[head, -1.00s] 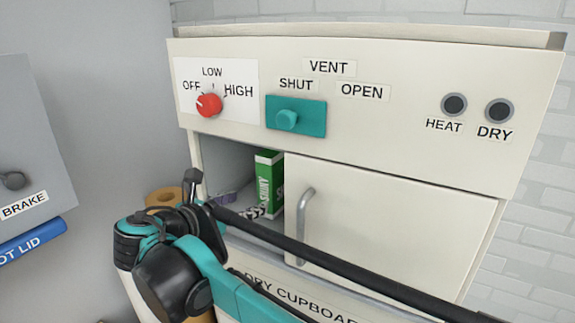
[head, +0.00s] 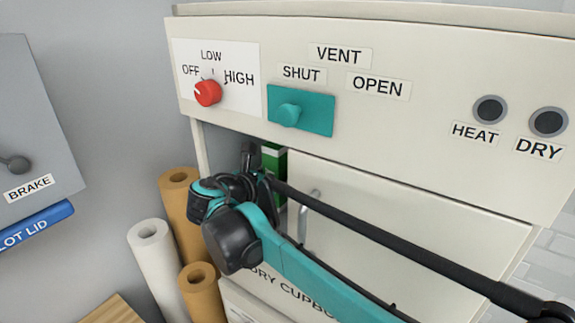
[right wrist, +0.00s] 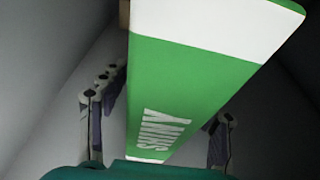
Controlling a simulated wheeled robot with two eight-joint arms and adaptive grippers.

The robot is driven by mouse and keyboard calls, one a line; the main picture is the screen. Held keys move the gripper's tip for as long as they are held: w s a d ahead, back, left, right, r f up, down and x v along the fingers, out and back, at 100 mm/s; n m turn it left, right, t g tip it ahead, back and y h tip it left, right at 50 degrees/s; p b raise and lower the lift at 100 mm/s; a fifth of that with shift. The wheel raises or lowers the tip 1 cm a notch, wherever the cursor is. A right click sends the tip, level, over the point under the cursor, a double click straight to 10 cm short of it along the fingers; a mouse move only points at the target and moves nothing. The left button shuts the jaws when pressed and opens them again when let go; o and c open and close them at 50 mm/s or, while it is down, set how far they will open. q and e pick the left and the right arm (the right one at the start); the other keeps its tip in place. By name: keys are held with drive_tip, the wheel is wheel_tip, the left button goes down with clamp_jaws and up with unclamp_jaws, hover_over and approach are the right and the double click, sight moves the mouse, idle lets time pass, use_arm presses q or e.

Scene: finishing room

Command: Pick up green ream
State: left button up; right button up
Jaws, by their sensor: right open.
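The green ream (head: 272,160) stands upright in the open left part of the dry cupboard, beside the edge of its door. My right arm crosses in front and hides most of it in the head view. In the right wrist view the ream (right wrist: 190,85) is close, green with white bands and the word SHINY. My right gripper (right wrist: 160,118) is open, with one finger showing on each side of the ream; I see no clear contact. In the head view my right gripper is mostly hidden at the cupboard opening. My left gripper is not in view.
The cupboard door (head: 400,215) with its metal handle (head: 308,205) covers the right part of the opening. The control panel (head: 430,130) is above. Brown and white rolls (head: 155,265) stand at the lower left. A brake box (head: 30,130) is on the left wall.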

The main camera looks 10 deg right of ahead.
drive_tip(key=shift+w+d+f, duration=0.1)
drive_tip(key=shift+w+d, duration=0.15)
drive_tip(key=shift+a, duration=0.15)
drive_tip(key=shift+s, duration=0.1)
drive_tip(key=shift+c, duration=1.3)
clamp_jaws()
drive_tip(key=shift+r, duration=0.3)
